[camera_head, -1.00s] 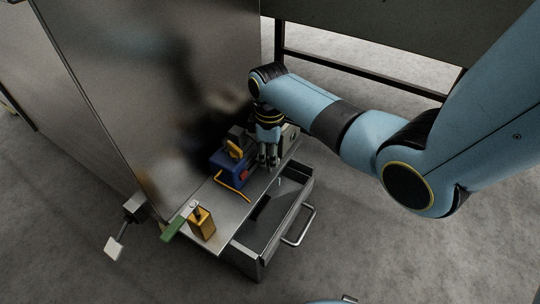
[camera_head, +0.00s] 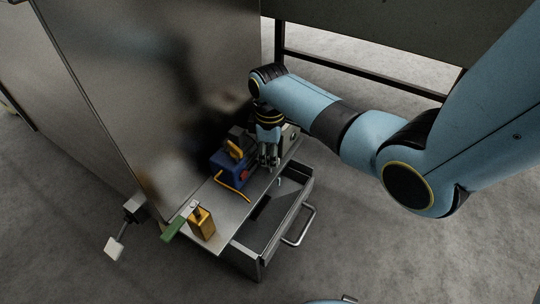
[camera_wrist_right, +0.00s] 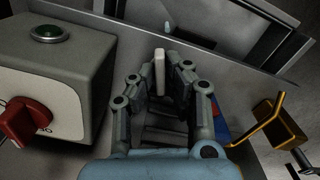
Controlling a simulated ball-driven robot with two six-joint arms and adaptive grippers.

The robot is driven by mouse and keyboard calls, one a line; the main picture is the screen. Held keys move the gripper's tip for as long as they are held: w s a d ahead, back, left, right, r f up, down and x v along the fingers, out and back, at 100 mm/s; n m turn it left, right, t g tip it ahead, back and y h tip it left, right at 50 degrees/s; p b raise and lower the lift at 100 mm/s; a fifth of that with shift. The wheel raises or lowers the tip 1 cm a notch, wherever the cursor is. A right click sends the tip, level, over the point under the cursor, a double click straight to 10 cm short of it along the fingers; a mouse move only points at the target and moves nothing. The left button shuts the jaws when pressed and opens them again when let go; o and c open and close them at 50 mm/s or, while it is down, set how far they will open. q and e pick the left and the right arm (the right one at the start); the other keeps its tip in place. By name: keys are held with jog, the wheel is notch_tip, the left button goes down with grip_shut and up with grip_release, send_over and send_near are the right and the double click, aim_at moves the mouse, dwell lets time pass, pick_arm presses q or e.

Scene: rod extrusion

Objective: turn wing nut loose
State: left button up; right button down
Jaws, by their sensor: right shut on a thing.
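My right gripper (camera_head: 268,160) points down over the metal shelf, between the blue device and a grey box. In the right wrist view its fingers (camera_wrist_right: 160,85) are closed in on a pale, narrow upright piece (camera_wrist_right: 160,65), which seems to be the wing nut. The piece's upper part shows between the fingertips; its base and any thread are hidden. In the head view the fingers cover it, so I cannot tell how far it is turned. My left gripper is not in view.
The grey box (camera_wrist_right: 50,75) with red knob and green button stands close beside the gripper. The blue device (camera_head: 228,172) with a yellow lever is on the other side. A yellow block (camera_head: 203,223) sits near the shelf's front. An open drawer (camera_head: 262,240) lies below.

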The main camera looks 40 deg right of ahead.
jog(key=shift+s+f+n+p, duration=0.15)
jog(key=shift+s+n+p, duration=0.15)
jog(key=shift+n, duration=0.3)
jog(key=shift+f+n, duration=0.15)
jog(key=shift+n, duration=0.25)
